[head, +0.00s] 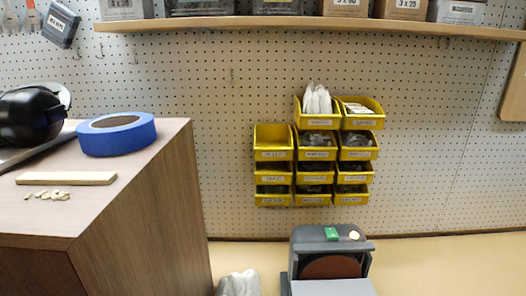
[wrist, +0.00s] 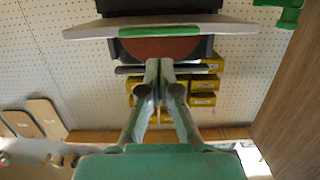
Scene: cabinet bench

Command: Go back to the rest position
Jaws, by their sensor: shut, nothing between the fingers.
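My gripper (wrist: 158,66) shows in the wrist view, its two fingers together and shut with nothing between them. The wrist picture appears upside down. A grey machine with a reddish-brown disc (wrist: 160,47), which looks like a disc sander, shows just beyond the fingertips; I cannot tell how far off it is. The same sander (head: 327,267) stands at the bottom of the head view, with a green and a pale button on top. My gripper is not in the head view.
A wooden cabinet (head: 150,210) stands at left, with blue tape (head: 116,134), a wooden strip (head: 66,178), small pale pieces and a black helmet-like thing (head: 30,115) on top. Yellow bins (head: 274,155) hang on the pegboard (head: 225,90) below a shelf (head: 300,22). Bench (head: 450,265) right of the sander is clear.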

